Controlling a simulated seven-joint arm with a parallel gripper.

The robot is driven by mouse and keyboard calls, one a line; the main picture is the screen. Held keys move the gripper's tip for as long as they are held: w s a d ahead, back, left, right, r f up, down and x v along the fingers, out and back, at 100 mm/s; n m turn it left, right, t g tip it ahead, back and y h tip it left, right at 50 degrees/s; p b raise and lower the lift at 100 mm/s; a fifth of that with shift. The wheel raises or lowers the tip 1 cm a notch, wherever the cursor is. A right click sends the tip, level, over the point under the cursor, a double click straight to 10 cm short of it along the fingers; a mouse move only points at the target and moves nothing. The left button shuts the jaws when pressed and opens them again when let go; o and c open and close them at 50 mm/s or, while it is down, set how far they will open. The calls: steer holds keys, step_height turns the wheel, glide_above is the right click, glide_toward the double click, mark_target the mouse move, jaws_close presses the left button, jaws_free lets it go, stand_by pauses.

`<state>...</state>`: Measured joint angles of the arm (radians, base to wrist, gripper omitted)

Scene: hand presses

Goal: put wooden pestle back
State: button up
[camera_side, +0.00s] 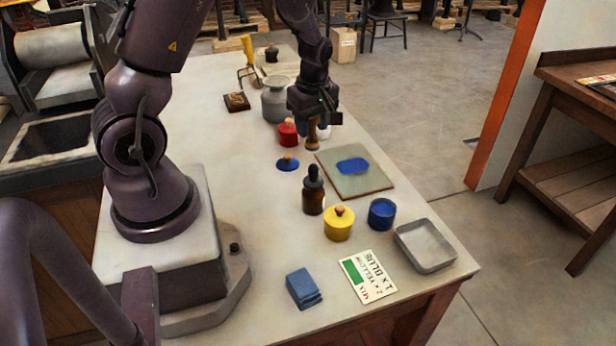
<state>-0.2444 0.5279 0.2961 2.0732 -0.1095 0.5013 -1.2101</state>
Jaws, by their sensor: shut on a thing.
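My gripper (313,123) is above the table behind the slab, shut on the wooden pestle (312,138). The pestle hangs upright below the fingers, with its wider brown end down. From this angle I cannot tell whether its bottom end touches anything. The pale slab (374,187) with a blue ink patch (352,166) lies in front and to the right of it. A red pot (287,135) with a wooden knob stands just left of the gripper.
A grey jar (275,104) stands behind the red pot. A blue lid (288,165), a dark dropper bottle (313,192), a yellow pot (339,226), an open blue pot (382,214) and a grey tray (408,260) stand nearer. A blue cloth (302,288) and recipe card (367,277) lie in front.

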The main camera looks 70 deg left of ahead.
steer(key=shift+m, duration=0.3)
steer(key=f, duration=0.3)
steer(key=s+f, duration=0.1)
steer(key=f, duration=0.2)
steer(key=s+f, duration=0.1)
steer(key=f, duration=0.2)
steer(key=shift+d, duration=0.25)
steer(key=o, duration=0.9)
steer(key=shift+f, duration=0.1)
steer(key=d+r+m+t, duration=0.1)
steer(key=d+r+m, duration=0.25)
steer(key=r, duration=0.45)
steer(key=s+d+r+m+t+h, duration=0.15)
steer(key=d+r, duration=0.25)
steer(key=r, duration=0.4)
steer(key=d+r+m+t+y, duration=0.1)
steer(key=d+r+m, duration=0.25)
steer(key=r, duration=0.45)
steer(key=s+d+r+m, duration=0.2)
steer(key=m, duration=0.1)
steer(key=s+d+r+m+t, duration=0.1)
steer(key=s+d+r+m, duration=0.2)
steer(key=m, duration=0.1)
steer(key=s+d+r+m+t, duration=0.1)
steer(key=s+d+r+m, duration=0.1)
steer(key=s+m, duration=0.1)
steer(key=shift+d+r+m+h, duration=0.2)
steer(key=shift+m+h, duration=0.15)
steer(key=shift+m, duration=0.4)
